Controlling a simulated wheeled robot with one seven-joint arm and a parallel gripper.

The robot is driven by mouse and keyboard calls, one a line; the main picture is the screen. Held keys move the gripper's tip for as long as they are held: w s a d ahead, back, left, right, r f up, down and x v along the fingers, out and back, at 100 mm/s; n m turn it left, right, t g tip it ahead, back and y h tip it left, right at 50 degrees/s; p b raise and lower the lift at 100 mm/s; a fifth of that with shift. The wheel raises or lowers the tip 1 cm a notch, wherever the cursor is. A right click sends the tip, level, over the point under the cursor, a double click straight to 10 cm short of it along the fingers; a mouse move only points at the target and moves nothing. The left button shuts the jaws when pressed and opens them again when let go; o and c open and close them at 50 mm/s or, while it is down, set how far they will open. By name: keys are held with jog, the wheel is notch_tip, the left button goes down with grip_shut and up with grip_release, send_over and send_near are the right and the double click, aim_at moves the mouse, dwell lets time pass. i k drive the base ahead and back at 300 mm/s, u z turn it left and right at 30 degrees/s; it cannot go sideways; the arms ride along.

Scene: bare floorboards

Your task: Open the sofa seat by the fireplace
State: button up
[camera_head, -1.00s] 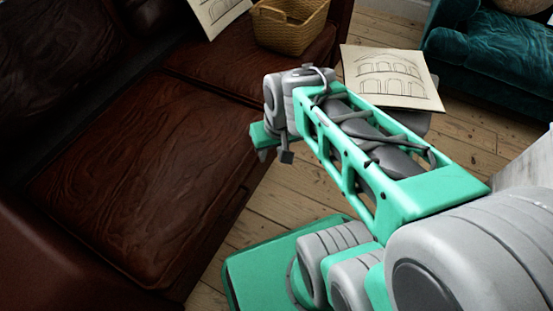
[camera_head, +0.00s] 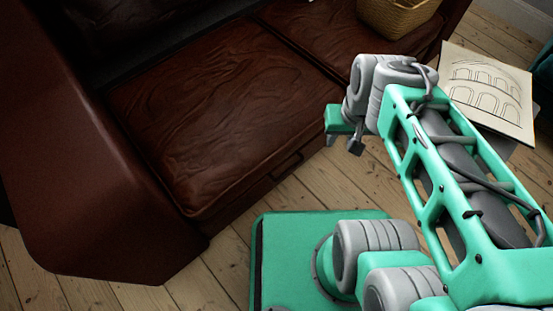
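A dark brown leather sofa fills the left and middle of the head view. Its near seat (camera_head: 215,110) lies flat and closed, beside the left armrest (camera_head: 85,150). A dark handle-like bar (camera_head: 287,166) shows on the sofa's front below this seat. A second seat (camera_head: 322,38) adjoins it further back, also flat. My gripper (camera_head: 343,143) hangs in front of the sofa, right of the near seat's front edge, and appears apart from it. It is small and partly hidden by its own wrist, so its opening is unclear. No fireplace is in view.
A wicker basket (camera_head: 397,15) stands on the far seat. A sheet with an arch drawing (camera_head: 487,90) lies on a dark support at the right, close behind my arm. Bare floorboards (camera_head: 235,265) show in front of the sofa and around my green base.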

aim_at(210, 120)
jog(key=z, duration=1.8)
jog(key=k, duration=0.95)
jog(key=u, duration=1.4)
